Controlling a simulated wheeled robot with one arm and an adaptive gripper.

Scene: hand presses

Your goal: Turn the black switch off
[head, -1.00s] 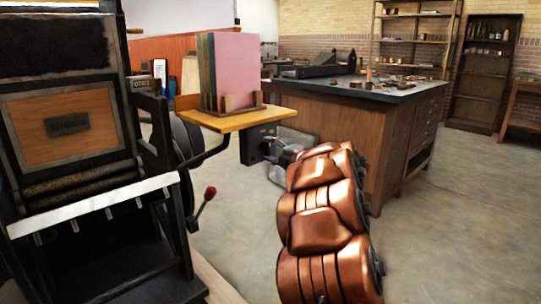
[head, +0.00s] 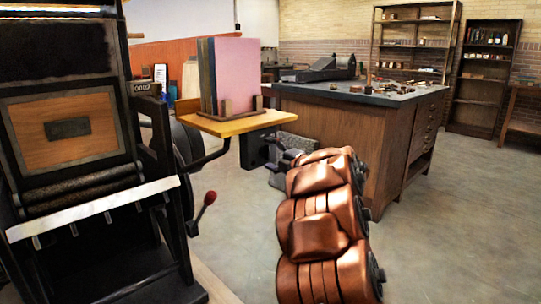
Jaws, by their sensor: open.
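A black box (head: 258,147) hangs under the right end of the small wooden shelf; it looks like the black switch, but its lever or button is too small to make out. My gripper (head: 279,161) is at the end of my copper-coloured arm, just right of the box and slightly lower in the picture. It is open and empty, with its dark fingers pointing left toward the box. I cannot tell whether they touch it. My own wrist hides part of the gripper.
The wooden shelf (head: 228,122) holds upright coloured boards (head: 235,75) above the box. A black hand press (head: 150,250) with a red-knobbed lever (head: 209,198) stands at left. A dark-topped wooden cabinet (head: 330,115) stands behind my arm. The floor at right is clear.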

